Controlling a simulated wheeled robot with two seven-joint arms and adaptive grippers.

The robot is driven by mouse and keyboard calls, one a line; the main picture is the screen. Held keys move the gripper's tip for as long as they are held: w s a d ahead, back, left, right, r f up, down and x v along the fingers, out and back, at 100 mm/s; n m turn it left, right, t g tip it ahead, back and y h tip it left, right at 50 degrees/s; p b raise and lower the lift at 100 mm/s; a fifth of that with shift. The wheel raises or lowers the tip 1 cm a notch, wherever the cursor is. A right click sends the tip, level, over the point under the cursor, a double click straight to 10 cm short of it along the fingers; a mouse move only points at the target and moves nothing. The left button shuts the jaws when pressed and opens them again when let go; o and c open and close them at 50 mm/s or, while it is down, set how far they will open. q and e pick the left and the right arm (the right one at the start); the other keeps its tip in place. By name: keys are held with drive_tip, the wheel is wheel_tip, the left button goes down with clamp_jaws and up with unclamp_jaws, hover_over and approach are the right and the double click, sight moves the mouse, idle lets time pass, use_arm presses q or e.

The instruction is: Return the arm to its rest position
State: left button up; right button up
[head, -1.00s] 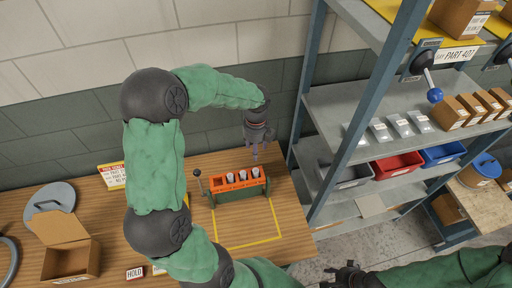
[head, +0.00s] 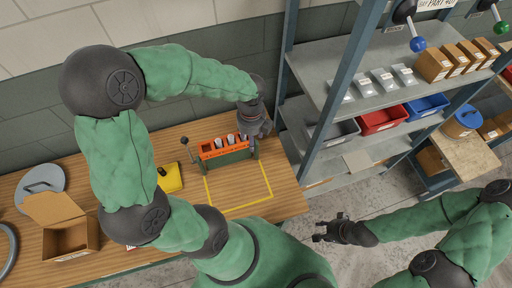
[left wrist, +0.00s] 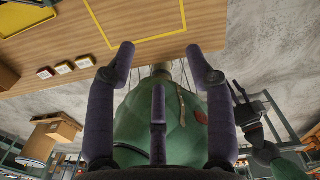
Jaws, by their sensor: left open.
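My green left arm reaches over the wooden table (head: 290,203). My left gripper (head: 262,128) is at the right end of the orange and green coiler rack (head: 226,147), near the shelf; whether it touches the rack is not clear. In the left wrist view my left gripper (left wrist: 160,68) has its dark fingers spread with nothing between them, and my own green body lies beyond. My right gripper (head: 324,230) is over the floor right of the table, its fingers apart and empty.
A blue-grey metal shelf (head: 335,107) with grey, red (head: 382,119) and blue bins stands close to the right of my left gripper. An open cardboard box (head: 70,240) and a grey round lid (head: 40,178) are at the left. The yellow-outlined table area is clear.

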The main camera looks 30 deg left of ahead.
use_arm(q)
drive_tip(key=s+d, duration=0.3)
drive_tip(key=shift+d, duration=0.25)
idle(0.4)
